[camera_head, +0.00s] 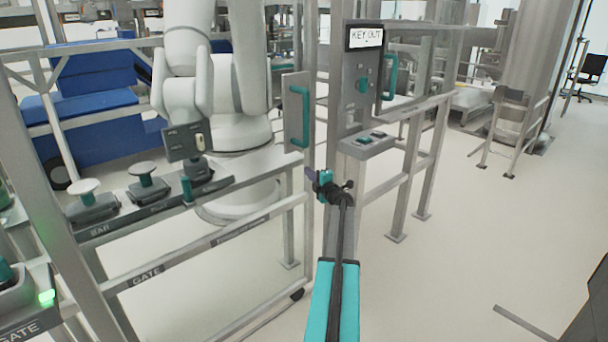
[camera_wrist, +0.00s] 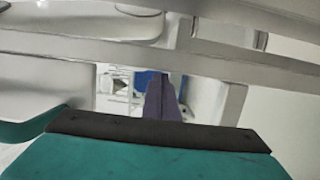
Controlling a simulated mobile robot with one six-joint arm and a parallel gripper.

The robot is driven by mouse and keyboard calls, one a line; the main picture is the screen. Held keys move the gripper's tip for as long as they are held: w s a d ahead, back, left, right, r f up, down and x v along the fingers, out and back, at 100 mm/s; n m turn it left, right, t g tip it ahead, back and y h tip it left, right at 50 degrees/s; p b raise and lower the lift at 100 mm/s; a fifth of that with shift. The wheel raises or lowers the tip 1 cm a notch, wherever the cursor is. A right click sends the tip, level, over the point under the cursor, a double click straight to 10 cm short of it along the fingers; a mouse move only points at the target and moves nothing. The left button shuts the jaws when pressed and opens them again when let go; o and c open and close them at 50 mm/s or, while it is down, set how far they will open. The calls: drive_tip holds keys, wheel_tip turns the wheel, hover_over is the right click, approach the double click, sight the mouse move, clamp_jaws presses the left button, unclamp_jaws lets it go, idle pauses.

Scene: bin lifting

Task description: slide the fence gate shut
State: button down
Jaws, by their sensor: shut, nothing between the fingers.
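The fence gate (camera_head: 262,222) is a grey metal frame with a "GATE" label on its lower rail. A flat plate with a teal upright handle (camera_head: 298,117) sits at its right end. The fixed post (camera_head: 338,95) stands just right of that plate, with a narrow gap showing between them. My gripper (camera_head: 312,174) is shut and empty, just below the teal handle, in front of the gate end; whether it touches cannot be told. In the wrist view the purple fingertips (camera_wrist: 162,98) show close together, with grey rails (camera_wrist: 160,54) crossing above them.
The post carries a "KEY OUT" sign (camera_head: 365,37), a lock box and a second teal handle (camera_head: 389,77). A small switch panel (camera_head: 367,142) juts out below. A white robot arm (camera_head: 235,110) stands behind the fence. Open floor (camera_head: 480,230) lies to the right.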

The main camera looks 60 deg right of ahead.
drive_tip(key=d, duration=0.1)
drive_tip(key=s+d, duration=0.1)
drive_tip(key=d, duration=0.1)
drive_tip(key=d+p, duration=0.1)
drive_tip(key=d, duration=0.1)
drive_tip(key=shift+s, duration=0.25)
drive_tip(key=shift+w+a, duration=0.25)
drive_tip(key=shift+a, duration=0.55)
approach(313, 168)
drive_tip(key=shift+s+a+f, duration=0.1)
drive_tip(key=shift+s+a, duration=0.3)
drive_tip(key=shift+a, duration=0.4)
drive_tip(key=shift+s+a+f, duration=0.1)
drive_tip(key=shift+s+a, duration=0.3)
drive_tip(key=shift+a, duration=0.35)
drive_tip(key=shift+w, duration=0.1)
